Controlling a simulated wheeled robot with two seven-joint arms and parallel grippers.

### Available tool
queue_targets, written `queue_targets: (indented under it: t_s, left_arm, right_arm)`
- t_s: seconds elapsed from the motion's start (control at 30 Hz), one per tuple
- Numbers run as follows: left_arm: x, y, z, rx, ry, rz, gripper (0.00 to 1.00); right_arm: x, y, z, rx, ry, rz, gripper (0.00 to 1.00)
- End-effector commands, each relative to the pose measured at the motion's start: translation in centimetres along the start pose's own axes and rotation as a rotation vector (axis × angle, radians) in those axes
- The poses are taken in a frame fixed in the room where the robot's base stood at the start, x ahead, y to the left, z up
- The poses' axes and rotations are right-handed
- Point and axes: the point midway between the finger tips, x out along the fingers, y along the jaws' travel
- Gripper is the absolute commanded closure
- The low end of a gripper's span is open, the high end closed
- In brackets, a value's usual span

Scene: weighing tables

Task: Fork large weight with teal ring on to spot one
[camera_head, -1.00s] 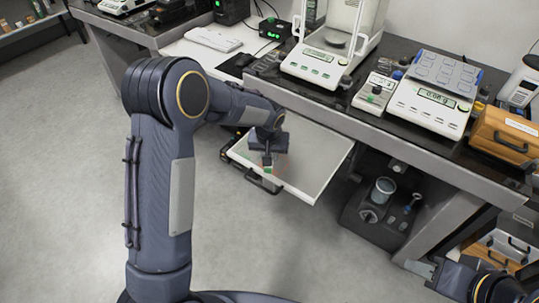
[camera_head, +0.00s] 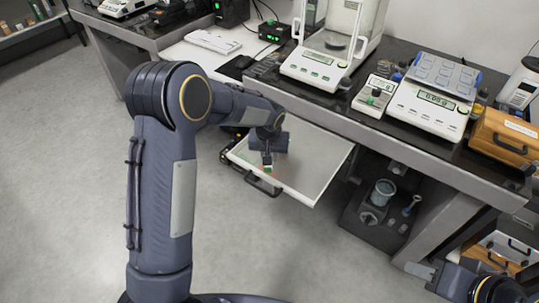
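My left gripper (camera_head: 267,163) hangs over the open white drawer (camera_head: 315,168) under the bench. A small green patch shows at its tip; I cannot tell whether this belongs to a weight or the gripper. I cannot tell whether its fingers are open. My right gripper (camera_head: 421,271) is low at the bottom right, beside the bench leg, with its fingers too unclear to read. No large weight with a teal ring can be made out. A balance (camera_head: 432,106) on the bench carries a flat pan (camera_head: 444,73) with several marked squares; no spot number is legible.
A wooden case (camera_head: 506,138) is at right. The floor (camera_head: 70,170) at left is clear.

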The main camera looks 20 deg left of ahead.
Motion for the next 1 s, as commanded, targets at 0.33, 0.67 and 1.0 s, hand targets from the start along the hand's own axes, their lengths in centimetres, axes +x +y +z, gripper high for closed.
queue_targets:
  t_s: [0.33,0.67,1.0]
  left_arm:
    - [0.00,0.01,-0.02,0.000,0.000,0.000,1.00]
    - [0.12,0.02,-0.43,-0.001,0.000,0.000,1.00]
    - [0.19,0.03,-0.79,-0.001,0.000,0.000,1.00]
  right_arm:
    - [0.00,0.00,0.00,0.000,0.000,0.000,0.64]
    - [0.02,0.01,0.01,0.000,0.000,0.000,0.64]
    - [0.02,0.01,0.01,0.000,0.000,0.000,0.64]
